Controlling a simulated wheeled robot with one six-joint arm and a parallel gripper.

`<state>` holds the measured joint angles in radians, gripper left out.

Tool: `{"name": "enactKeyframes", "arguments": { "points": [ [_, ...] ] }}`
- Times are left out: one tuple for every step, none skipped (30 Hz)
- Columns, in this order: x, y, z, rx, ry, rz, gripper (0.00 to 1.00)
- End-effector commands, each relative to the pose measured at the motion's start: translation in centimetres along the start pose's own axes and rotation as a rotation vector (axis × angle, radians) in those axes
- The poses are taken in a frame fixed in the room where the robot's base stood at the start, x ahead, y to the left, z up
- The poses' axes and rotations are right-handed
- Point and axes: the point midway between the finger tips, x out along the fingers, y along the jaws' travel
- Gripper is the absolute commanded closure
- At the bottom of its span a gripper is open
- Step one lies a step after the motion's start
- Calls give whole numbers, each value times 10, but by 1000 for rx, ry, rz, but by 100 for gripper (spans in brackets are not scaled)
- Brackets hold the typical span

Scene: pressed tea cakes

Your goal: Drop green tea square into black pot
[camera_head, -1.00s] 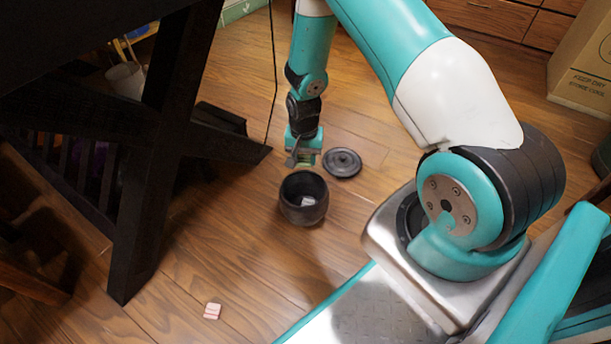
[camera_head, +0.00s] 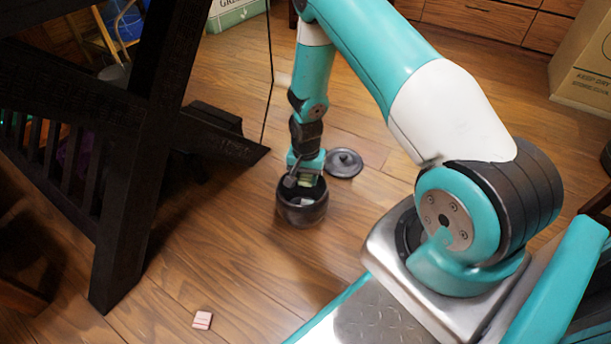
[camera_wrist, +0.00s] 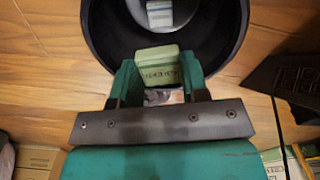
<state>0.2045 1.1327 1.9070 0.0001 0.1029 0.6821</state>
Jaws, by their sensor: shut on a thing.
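The black pot (camera_head: 302,213) stands open on the wooden floor, and its dark rim also shows in the wrist view (camera_wrist: 236,40). My gripper (camera_head: 305,181) is at the pot's mouth, pointing down. In the wrist view my gripper (camera_wrist: 160,82) is shut on the green tea square (camera_wrist: 157,68), which has dark lettering on its face. The green square also shows faintly in the head view (camera_head: 305,182). A pale wrapped piece (camera_wrist: 160,12) lies inside the pot, beyond the held square.
The pot's black lid (camera_head: 344,162) lies on the floor just behind the pot to the right. A pink square (camera_head: 202,320) lies on the floor at the front. A black table leg (camera_head: 130,200) stands at left. A cardboard box (camera_head: 583,75) is at far right.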

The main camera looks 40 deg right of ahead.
Motion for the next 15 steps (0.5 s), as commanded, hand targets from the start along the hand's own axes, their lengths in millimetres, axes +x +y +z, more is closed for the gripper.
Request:
{"name": "enactKeyframes", "arguments": {
  "points": [
    [-1,0,0,0,0,0,81],
    [-1,0,0,0,0,0,81],
    [-1,0,0,0,0,0,81],
    [-1,0,0,0,0,0,57],
    [-1,0,0,0,0,0,50],
    [-1,0,0,0,0,0,41],
    [-1,0,0,0,0,0,34],
    [-1,0,0,0,0,0,29],
    [-1,0,0,0,0,0,29],
    [-1,0,0,0,0,0,29],
    [-1,0,0,0,0,0,29],
    [-1,0,0,0,0,0,29],
    [-1,0,0,0,0,0,29],
    [-1,0,0,0,0,0,29],
    [-1,0,0,0,0,0,29]
  ]
}}
